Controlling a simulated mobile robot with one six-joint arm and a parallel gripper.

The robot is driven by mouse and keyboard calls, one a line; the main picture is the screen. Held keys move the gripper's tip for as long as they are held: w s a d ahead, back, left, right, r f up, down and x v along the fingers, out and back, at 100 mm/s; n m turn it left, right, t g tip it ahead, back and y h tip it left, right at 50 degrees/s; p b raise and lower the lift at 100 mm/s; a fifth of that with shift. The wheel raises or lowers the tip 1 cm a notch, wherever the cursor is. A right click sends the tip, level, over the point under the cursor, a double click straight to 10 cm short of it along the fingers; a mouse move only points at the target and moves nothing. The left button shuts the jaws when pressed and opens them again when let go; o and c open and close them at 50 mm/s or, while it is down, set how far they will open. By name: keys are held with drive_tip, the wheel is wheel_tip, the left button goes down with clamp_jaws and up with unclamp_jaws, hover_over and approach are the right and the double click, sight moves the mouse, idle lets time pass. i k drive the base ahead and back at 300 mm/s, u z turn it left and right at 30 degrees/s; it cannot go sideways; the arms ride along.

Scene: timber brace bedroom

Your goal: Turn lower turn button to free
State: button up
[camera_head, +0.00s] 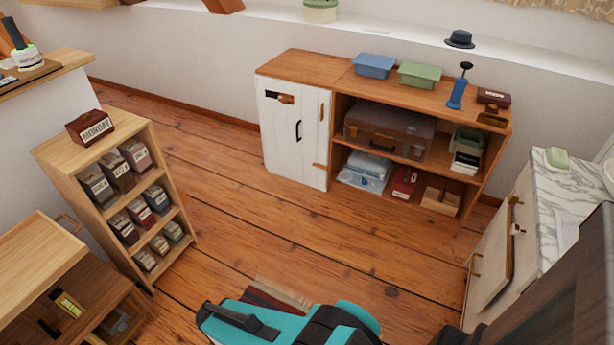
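A white plank cabinet door (283,144) closes the left part of a low wooden cabinet against the far wall. A small orange-brown wooden turn button (319,166) sits low at the door's right edge, by the frame post. It looks roughly level and seems to lap across the edge; its exact angle is too small to tell. A small dark piece (323,107) sits higher on the same edge. A black handle (298,131) is on the door. No gripper fingers can be made out; the cabinet front is clear of any gripper.
Open shelves (405,160) right of the door hold a brown case and boxes. A teal and black body (290,322) fills the bottom edge. The floor (310,235) between is clear.

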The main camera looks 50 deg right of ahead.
sight(317, 165)
drive_tip(key=z, duration=0.75)
drive_tip(key=i, duration=1.15)
drive_tip(key=u, duration=0.05)
drive_tip(key=k, duration=0.95)
drive_tip(key=z, duration=0.15)
drive_tip(key=i, duration=0.45)
